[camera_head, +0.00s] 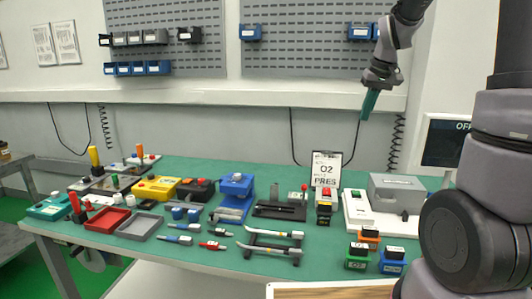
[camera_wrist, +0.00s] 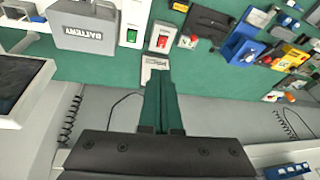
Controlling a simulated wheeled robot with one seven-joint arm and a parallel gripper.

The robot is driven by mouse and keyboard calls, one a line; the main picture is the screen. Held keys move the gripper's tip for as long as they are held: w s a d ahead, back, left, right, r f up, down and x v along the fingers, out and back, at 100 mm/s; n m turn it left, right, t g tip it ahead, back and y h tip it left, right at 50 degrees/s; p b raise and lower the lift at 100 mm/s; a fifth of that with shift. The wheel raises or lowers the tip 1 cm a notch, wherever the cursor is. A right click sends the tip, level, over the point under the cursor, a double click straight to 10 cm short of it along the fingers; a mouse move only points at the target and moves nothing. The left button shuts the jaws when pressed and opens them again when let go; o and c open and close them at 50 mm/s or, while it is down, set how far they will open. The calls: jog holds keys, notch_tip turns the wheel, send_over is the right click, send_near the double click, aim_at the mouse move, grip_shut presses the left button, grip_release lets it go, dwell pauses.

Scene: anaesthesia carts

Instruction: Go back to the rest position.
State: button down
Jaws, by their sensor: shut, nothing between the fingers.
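My gripper (camera_head: 369,104) hangs from my raised arm at the upper right of the head view, pointing down. It is in front of the back wall and above the rear part of the green table (camera_head: 175,262). Its teal fingers are together and empty. In the wrist view the shut fingers (camera_wrist: 158,100) fill the middle, with the table's contents beyond them. Nothing touches the fingers in either view.
The table holds a sign reading 02 PRES (camera_head: 326,168), a grey case (camera_head: 397,190), a red tray (camera_head: 107,220), a grey tray (camera_head: 140,227) and several tools. A monitor (camera_head: 446,145) stands right. Pegboards with bins (camera_head: 250,32) line the wall.

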jog(key=s+a+r+m+t, duration=0.2)
jog(key=s+r, duration=0.1)
jog(key=s, duration=0.8)
jog(key=s+a+r+m+t, duration=0.1)
jog(key=s+a+r, duration=0.2)
jog(key=s, duration=0.9)
jog(key=shift+r+m+t+y, duration=0.4)
jog(key=shift+r, duration=0.2)
